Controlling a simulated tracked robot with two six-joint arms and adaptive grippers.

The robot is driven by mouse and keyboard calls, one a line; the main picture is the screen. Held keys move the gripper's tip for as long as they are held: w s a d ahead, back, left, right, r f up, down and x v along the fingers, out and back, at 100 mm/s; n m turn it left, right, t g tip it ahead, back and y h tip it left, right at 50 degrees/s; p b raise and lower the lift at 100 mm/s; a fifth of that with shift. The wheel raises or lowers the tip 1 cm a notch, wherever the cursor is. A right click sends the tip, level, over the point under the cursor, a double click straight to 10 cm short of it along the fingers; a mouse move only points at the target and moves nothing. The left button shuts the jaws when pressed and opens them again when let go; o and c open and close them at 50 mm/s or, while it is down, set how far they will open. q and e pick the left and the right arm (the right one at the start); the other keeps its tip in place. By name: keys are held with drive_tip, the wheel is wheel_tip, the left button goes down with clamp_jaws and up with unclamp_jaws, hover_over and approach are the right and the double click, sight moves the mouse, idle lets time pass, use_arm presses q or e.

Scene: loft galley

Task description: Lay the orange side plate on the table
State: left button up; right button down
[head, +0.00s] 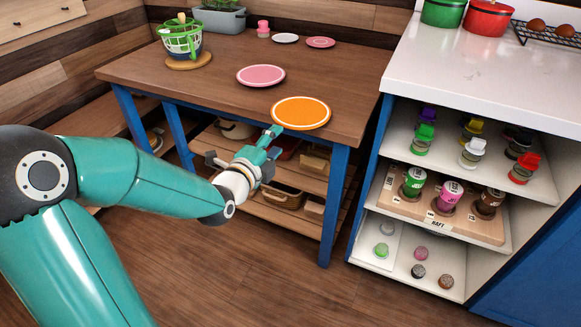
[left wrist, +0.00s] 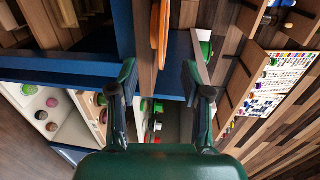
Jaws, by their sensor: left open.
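The orange side plate (head: 301,112) lies flat on the wooden table (head: 205,95), close to its front right edge. My left gripper (head: 271,134) is just in front of that table edge, near the plate's left front side. In the left wrist view the gripper (left wrist: 160,76) is open with nothing between its fingers. The plate shows there nearly edge-on as an orange strip (left wrist: 158,35), beyond the fingertips. I see no contact between the fingers and the plate. My right gripper is not in view.
A pink plate (head: 261,75) lies behind the orange one; a white plate (head: 285,38) and another pink plate (head: 320,42) are farther back. A white counter (head: 480,75) with shelves stands close on the right.

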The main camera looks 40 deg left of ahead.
use_arm(q)
drive_tip(key=shift+f+b+v, duration=0.2)
drive_tip(key=shift+b+v, duration=0.85)
drive_tip(key=shift+b, duration=0.9)
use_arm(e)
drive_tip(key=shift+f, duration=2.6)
